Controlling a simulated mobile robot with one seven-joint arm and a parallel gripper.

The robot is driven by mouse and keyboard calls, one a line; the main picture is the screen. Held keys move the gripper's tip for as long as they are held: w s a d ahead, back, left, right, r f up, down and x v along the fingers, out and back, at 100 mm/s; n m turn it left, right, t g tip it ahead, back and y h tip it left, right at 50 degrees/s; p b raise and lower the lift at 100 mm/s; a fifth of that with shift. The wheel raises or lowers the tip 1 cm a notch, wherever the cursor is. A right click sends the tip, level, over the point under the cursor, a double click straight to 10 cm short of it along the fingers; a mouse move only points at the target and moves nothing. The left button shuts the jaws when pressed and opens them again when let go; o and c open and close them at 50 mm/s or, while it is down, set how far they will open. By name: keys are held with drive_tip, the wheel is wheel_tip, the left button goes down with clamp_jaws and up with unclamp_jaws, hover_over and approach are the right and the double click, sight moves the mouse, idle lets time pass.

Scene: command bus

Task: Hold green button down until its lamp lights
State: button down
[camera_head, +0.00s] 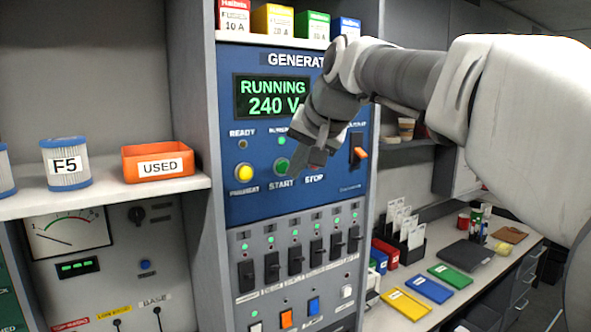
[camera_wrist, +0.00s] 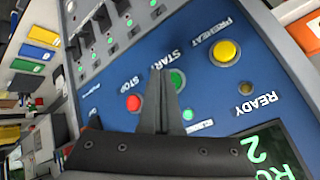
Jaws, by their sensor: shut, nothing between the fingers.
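The round green START button (camera_head: 281,166) is on the blue generator panel (camera_head: 350,188), to the right of the yellow PREHEAT button (camera_head: 243,172). A small lamp (camera_head: 283,141) above the green button glows green. The screen (camera_head: 271,97) reads RUNNING 240 V. My gripper (camera_head: 304,164) is shut and empty, its tips just right of the green button. In the wrist view the shut fingers (camera_wrist: 163,75) cover part of the green button (camera_wrist: 178,79). I cannot tell whether they touch the panel.
The red STOP button (camera_wrist: 133,103) is close beside the fingers. A switch with an orange tip (camera_head: 360,153) sits to the right on the panel. Several black breakers (camera_head: 295,261) are below. A shelf with an orange USED bin (camera_head: 157,160) juts out at left.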

drive_tip(key=shift+s+d+b, duration=0.55)
drive_tip(key=shift+s+d, duration=0.15)
drive_tip(key=shift+s, duration=0.35)
drive_tip(key=shift+s+d+b, duration=0.5)
drive_tip(key=shift+s+d, duration=0.2)
drive_tip(key=shift+s, duration=0.3)
drive_tip(key=s+d+f+h, duration=0.1)
drive_tip(key=s+d+f, duration=0.3)
drive_tip(key=s+f, duration=0.3)
drive_tip(key=s+d+f+n+g+h, duration=0.1)
drive_tip(key=s+d+f, duration=0.3)
drive_tip(key=s+f, duration=0.4)
drive_tip(key=s+d+f+g+h, duration=0.1)
drive_tip(key=s+d+f+h, duration=0.1)
drive_tip(key=s+d+f, duration=0.3)
drive_tip(key=s+f, duration=0.3)
drive_tip(key=f, duration=0.1)
drive_tip(key=shift+s+f+n, duration=0.2)
drive_tip(key=shift+f+n, duration=0.15)
drive_tip(key=shift+n, duration=0.05)
drive_tip(key=shift+r, duration=0.1)
